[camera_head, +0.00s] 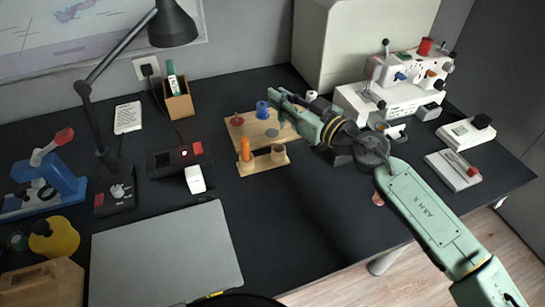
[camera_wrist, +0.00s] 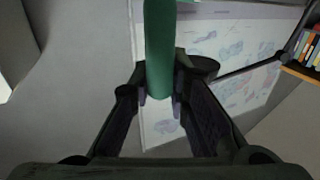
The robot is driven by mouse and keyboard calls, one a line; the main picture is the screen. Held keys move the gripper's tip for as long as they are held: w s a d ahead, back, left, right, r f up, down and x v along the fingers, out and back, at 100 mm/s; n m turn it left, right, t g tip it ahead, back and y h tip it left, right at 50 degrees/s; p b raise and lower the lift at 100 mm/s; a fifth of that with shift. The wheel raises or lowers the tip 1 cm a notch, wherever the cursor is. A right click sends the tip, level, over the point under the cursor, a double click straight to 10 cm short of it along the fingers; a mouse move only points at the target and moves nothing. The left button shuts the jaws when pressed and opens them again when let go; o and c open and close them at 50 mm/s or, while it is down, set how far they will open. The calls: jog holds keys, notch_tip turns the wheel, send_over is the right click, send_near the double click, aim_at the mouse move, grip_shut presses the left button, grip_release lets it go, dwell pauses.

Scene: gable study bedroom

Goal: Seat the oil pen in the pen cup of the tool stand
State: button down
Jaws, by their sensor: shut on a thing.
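My gripper (camera_wrist: 160,92) is shut on a green pen (camera_wrist: 159,45), which I take to be the oil pen. In the wrist view the pen runs up from between the fingers past the top edge. In the head view my gripper (camera_head: 281,101) is over the right part of the wooden tool stand (camera_head: 247,127). The stand has an orange tool (camera_head: 245,149) upright at front left and a round wooden cup (camera_head: 278,154) at front right, perhaps the pen cup. The pen is mostly hidden in the head view; I cannot tell its gap to the cup.
A sewing machine (camera_head: 404,84) stands to the right behind my arm. A wooden holder with a green marker (camera_head: 171,78) is at back left.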

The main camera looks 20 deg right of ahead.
jog(key=shift+a+f, duration=0.1)
jog(key=shift+a, duration=0.2)
jog(key=shift+s+a+f, duration=0.1)
jog(key=shift+f, duration=0.05)
notch_tip(320, 180, down, 10)
jog(key=shift+r+p, duration=0.15)
jog(key=shift+p, duration=0.5)
jog(key=shift+f, duration=0.2)
jog(key=c, duration=1.5)
grip_release()
jog(key=shift+c, duration=0.2)
